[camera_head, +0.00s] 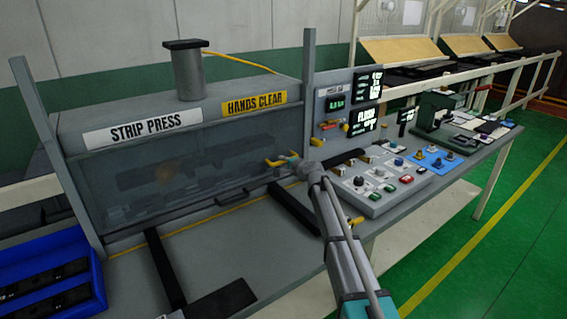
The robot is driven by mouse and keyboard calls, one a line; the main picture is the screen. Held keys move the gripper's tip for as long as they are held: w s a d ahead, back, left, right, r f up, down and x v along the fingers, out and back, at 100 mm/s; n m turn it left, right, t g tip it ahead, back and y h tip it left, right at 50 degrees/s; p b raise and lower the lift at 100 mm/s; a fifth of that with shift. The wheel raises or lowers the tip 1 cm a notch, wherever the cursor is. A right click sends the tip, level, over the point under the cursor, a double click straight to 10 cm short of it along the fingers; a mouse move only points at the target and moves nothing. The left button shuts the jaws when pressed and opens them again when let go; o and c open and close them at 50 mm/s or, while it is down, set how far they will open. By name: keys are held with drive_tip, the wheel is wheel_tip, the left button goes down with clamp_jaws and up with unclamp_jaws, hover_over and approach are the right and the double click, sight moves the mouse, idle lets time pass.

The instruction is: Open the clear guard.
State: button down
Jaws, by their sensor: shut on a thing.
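The clear guard (215,150) is a see-through panel across the front of the strip press, between two grey posts. It is down, with its lower edge close to the press bed. Dark parts show dimly behind it. My arm comes in from the lower right.
A control panel (380,185) with buttons and knobs sits just right of my arm. A blue tray (95,262) with dark strips stands at the left. A green hand press (440,110) stands farther right. Dark bars lie on the bench in front of the guard.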

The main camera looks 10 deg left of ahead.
drive_tip(key=p, duration=1.7)
approach(277, 120)
drive_tip(key=x, duration=0.5)
drive_tip(key=shift+w+a+r, duration=0.15)
drive_tip(key=shift+a+r, duration=0.1)
drive_tip(key=c, duration=0.6)
unclamp_jaws()
drive_tip(key=shift+f, duration=0.25)
wheel_tip(277, 120, down, 17)
drive_tip(key=b, duration=1.7)
drive_tip(key=p+v, duration=0.3)
drive_tip(key=v, duration=1.2)
drive_tip(key=s+f+n+g+b, duration=0.1)
drive_tip(key=s+f, duration=0.3)
drive_tip(key=s, duration=0.7)
drive_tip(key=shift+d+n+h+b, duration=0.2)
drive_tip(key=shift+n+h+b, duration=0.1)
drive_tip(key=shift+n+b, duration=0.25)
drive_tip(key=shift+s, duration=0.1)
